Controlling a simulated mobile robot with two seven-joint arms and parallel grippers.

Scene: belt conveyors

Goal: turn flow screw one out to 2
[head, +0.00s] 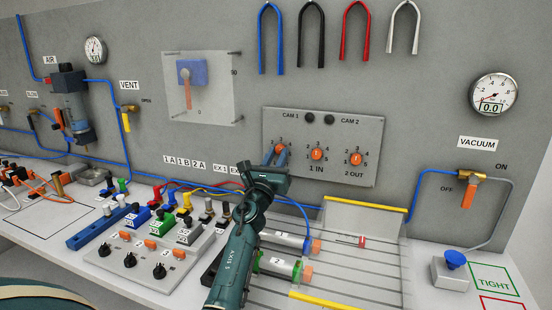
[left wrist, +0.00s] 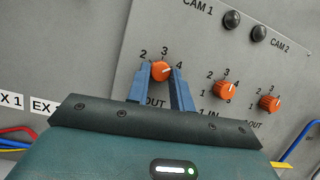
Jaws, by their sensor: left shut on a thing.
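The flow screw one out is an orange numbered knob (left wrist: 160,71) at the left of the grey CAM panel (head: 330,185); in the head view its orange top (head: 281,148) shows between my fingers. "OUT" is partly visible under it in the left wrist view. Its white mark seems to point to the right, near 4. My left gripper (head: 277,156) is shut on this knob, with one blue finger on each side, as the left wrist view (left wrist: 161,77) also shows. My right gripper is not in view.
To the right on the panel are the 1 IN knob (head: 317,154) and the 2 OUT knob (head: 356,159). Below stand colored valves and a grey block with black knobs (head: 160,271). Two cylinders (head: 281,266) lie on the slatted bench beside my arm.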

